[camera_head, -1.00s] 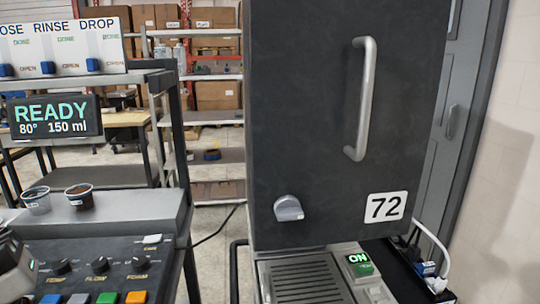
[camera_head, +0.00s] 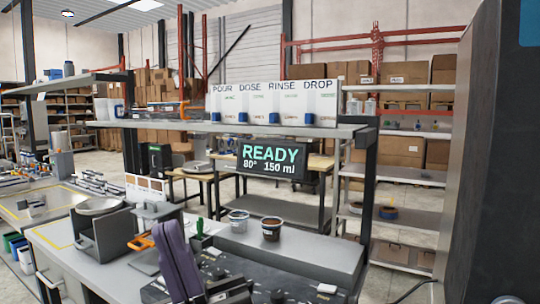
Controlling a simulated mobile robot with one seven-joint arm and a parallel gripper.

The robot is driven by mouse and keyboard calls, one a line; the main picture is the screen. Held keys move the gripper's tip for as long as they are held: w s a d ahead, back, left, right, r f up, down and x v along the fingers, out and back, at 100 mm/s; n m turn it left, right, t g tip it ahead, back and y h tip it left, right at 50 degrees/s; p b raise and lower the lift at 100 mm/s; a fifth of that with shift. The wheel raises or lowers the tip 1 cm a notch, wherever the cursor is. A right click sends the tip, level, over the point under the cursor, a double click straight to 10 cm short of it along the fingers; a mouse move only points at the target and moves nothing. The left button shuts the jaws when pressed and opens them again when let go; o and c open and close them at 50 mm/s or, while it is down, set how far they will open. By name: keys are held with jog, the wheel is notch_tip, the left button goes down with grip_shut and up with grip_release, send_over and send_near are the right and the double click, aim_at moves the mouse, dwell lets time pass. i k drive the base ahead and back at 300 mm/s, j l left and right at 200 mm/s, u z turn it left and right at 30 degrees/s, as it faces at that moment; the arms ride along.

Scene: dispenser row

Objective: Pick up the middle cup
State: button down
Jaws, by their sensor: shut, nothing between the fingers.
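Two small clear cups stand on the grey ledge below the READY display. The left cup (camera_head: 238,220) looks pale or nearly empty. The right cup (camera_head: 271,229) holds something dark brown. Both are upright and close together. I cannot make out a third cup, so which one is the middle cup is unclear. A tall purple piece (camera_head: 177,262) stands left of the cups, with a dark grey device (camera_head: 230,292) at its lower right; I cannot tell what they are. They hide part of the counter. I cannot make out my gripper's fingers.
The READY display (camera_head: 268,160) hangs under a shelf holding the POUR, DOSE, RINSE and DROP dispensers (camera_head: 274,103). A control panel (camera_head: 290,285) lies in front of the cups. A large dark cabinet (camera_head: 490,150) blocks the right side. A post (camera_head: 368,200) stands right of the ledge.

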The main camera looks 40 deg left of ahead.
aim_at(239, 222)
jog(key=u, duration=1.4)
